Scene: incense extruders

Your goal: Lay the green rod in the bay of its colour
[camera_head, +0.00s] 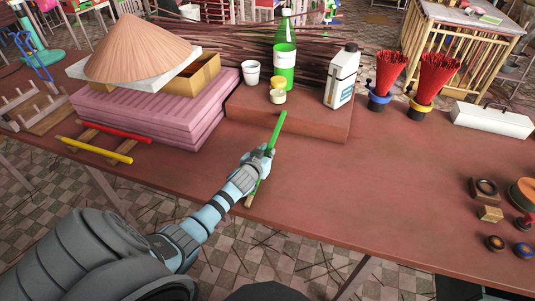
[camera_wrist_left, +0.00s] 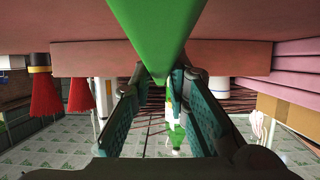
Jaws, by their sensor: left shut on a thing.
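The green rod (camera_head: 279,125) is held in my left gripper (camera_head: 260,160), tilted, with its far end pointing away and up over the table. In the left wrist view the green rod (camera_wrist_left: 152,25) runs between the two fingers of my left gripper (camera_wrist_left: 160,78), which are shut on it. A red rod (camera_head: 118,131) and a yellow rod (camera_head: 95,150) lie at the left, near wooden strips. No bay with a clear green mark can be made out. A small wooden piece (camera_head: 249,200) shows under my wrist, mostly hidden. My right gripper is not in view.
A pink stack (camera_head: 150,112) with a straw hat (camera_head: 140,48) stands behind the rods. A low brown block (camera_head: 235,103) carries a green bottle (camera_head: 285,65), cup and white jug (camera_head: 343,76). Small stamps sit at the right. The table's middle right (camera_head: 390,170) is clear.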

